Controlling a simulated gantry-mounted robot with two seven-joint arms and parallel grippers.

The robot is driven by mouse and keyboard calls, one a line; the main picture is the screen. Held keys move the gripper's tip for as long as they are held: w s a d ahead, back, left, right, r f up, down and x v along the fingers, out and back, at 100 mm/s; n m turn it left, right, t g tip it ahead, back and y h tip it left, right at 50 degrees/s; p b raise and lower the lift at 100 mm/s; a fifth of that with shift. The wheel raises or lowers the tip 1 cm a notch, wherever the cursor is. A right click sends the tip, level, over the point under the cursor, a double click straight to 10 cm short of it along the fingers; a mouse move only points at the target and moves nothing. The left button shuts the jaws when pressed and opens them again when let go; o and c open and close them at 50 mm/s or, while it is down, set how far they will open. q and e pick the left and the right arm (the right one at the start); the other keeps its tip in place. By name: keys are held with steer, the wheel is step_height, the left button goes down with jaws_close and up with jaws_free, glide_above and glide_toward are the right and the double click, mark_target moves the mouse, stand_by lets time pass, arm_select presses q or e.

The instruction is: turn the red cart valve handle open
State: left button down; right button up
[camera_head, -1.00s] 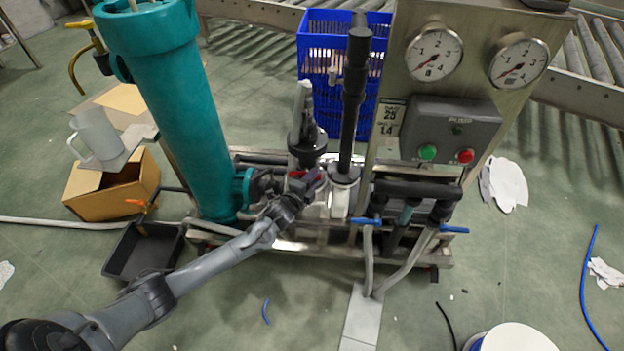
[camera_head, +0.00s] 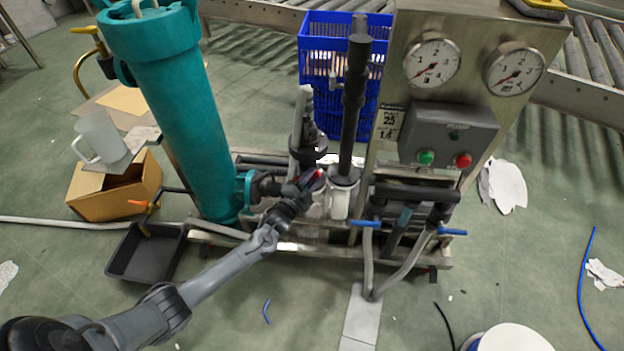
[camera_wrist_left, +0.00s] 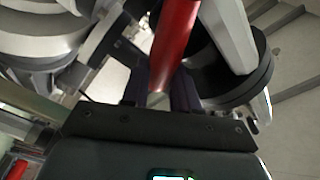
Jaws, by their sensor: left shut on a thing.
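The red valve handle (camera_head: 319,174) is on the cart's pipework, between the teal filter column (camera_head: 182,110) and the gauge panel. Only a small piece of it shows in the head view, at the tips of my left gripper (camera_head: 308,181). In the left wrist view the red handle (camera_wrist_left: 175,42) is a bar running up from between the dark fingers of my left gripper (camera_wrist_left: 160,92). The gripper is shut on it. The valve body is mostly hidden by the gripper and pipes. My right gripper is not in view.
A dark upright pipe (camera_head: 353,100) stands close right of the gripper. Two blue-handled valves (camera_head: 367,223) sit lower right. A black tray (camera_head: 147,255) and a cardboard box (camera_head: 118,190) are on the floor at left. A blue crate (camera_head: 313,70) stands behind.

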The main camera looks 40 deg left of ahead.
arm_select(q)
steer(key=shift+s+a+r+n+t+y+b, duration=0.15)
steer(key=shift+a+n+t+y+b, duration=0.5)
steer(key=shift+n, duration=1.7)
steer(key=shift+s+d+n+t+y+b, duration=0.1)
steer(key=shift+s+n+t+y, duration=0.15)
steer(key=shift+n+y, duration=1.5)
steer(key=shift+s+a+r+n+t+y+b, duration=0.1)
steer(key=shift+s+a+n+t+y+b, duration=0.2)
steer(key=shift+n, duration=2.6)
steer(key=shift+w+a, duration=0.1)
steer(key=c, duration=1.2)
jaws_free()
steer(key=o, duration=0.3)
steer(key=shift+r, duration=0.15)
steer(key=shift+o, duration=0.2)
